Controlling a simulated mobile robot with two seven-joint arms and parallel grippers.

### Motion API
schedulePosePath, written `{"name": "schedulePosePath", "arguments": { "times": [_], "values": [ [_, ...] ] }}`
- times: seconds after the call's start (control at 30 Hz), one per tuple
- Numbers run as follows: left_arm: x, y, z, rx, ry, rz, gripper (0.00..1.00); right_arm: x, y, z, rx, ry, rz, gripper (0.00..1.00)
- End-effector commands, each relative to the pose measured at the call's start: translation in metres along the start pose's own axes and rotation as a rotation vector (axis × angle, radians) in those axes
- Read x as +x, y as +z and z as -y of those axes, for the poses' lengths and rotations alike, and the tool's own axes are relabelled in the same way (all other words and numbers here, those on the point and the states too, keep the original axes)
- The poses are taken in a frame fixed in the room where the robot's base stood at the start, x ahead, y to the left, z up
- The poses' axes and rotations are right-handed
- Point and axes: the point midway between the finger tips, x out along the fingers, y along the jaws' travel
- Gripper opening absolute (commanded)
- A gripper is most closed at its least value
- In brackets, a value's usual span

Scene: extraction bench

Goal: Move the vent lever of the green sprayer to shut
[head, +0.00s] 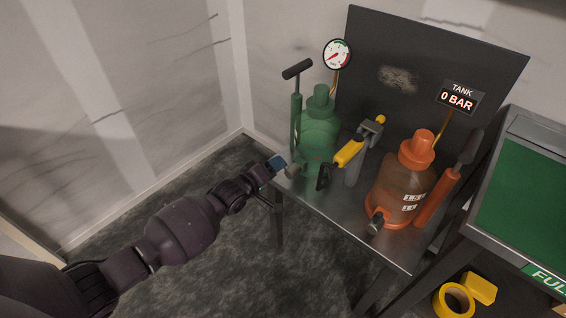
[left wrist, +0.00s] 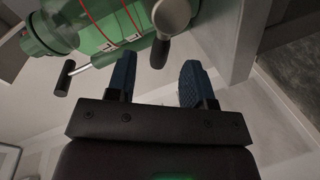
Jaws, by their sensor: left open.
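The green sprayer (head: 318,138) stands upright at the back left of the metal bench, with a T-handled pump beside it. In the head view the lever (head: 292,171) is small at the sprayer's lower front. My left gripper (head: 276,164) is just left of it, open, with blue fingers (left wrist: 158,75) apart and nothing between them. Contact with the lever cannot be told. My right gripper is out of view.
An orange sprayer (head: 400,185) stands at the bench's front right. A yellow-and-black handled tool (head: 348,154) sits between the sprayers on a grey post. A pressure gauge (head: 337,54) and tank display (head: 457,97) are behind. Floor left of the bench is clear.

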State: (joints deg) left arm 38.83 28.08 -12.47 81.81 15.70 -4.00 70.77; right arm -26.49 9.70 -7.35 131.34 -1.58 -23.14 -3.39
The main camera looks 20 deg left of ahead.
Motion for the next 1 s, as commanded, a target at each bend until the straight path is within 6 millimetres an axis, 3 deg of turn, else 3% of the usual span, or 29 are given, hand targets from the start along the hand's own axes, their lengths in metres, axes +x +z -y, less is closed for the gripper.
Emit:
{"name": "schedulePosePath", "arguments": {
  "times": [0.3,0.73,1.0],
  "values": [
    [0.035,0.002,0.003,0.0,-0.002,0.002,0.48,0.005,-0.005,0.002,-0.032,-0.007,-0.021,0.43],
    [0.041,0.0,0.0,0.001,0.0,0.0,0.48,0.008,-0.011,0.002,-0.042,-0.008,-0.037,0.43],
    [0.041,0.0,0.0,0.001,0.0,0.0,0.06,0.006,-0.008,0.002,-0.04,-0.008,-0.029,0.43]
  ]
}}
